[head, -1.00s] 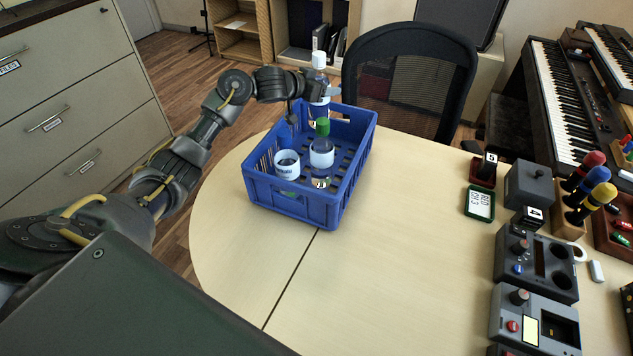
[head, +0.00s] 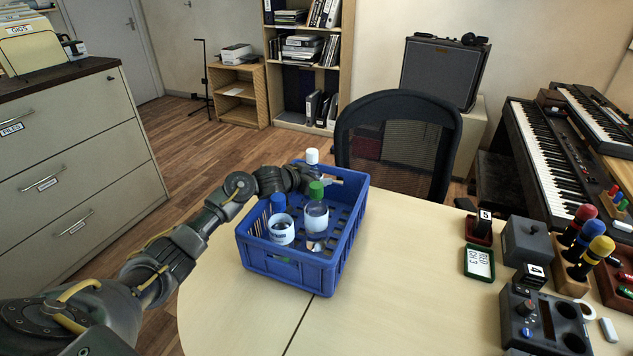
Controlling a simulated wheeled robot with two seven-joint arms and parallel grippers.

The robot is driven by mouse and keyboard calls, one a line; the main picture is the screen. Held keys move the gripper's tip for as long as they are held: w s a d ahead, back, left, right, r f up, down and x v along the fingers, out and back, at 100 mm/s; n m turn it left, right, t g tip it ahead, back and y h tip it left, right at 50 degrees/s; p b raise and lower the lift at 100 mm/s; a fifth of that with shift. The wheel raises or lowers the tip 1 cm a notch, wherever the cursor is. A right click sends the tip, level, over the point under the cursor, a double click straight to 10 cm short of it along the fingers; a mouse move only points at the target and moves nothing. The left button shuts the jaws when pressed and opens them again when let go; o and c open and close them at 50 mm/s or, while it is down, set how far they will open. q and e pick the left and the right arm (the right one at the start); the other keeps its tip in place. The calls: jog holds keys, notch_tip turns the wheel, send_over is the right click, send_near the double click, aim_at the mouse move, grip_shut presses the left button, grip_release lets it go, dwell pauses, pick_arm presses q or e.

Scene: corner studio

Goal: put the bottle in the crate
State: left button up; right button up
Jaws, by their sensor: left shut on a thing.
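The blue crate (head: 288,267) stands on the table's far left part. A green-capped bottle (head: 316,217) and a blue-capped item with a white label (head: 281,230) stand inside the crate. My right gripper is not in view.
The table (head: 410,270) is clear right of the crate. A black mesh chair (head: 395,140) stands just behind the table.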

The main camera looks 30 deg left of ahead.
pick_arm(q)
jog(key=shift+f, duration=0.55)
jog(key=shift+f, duration=0.15)
jog(key=o, duration=1.4)
jog(key=v, duration=0.7)
jog(key=shift+s, duration=0.25)
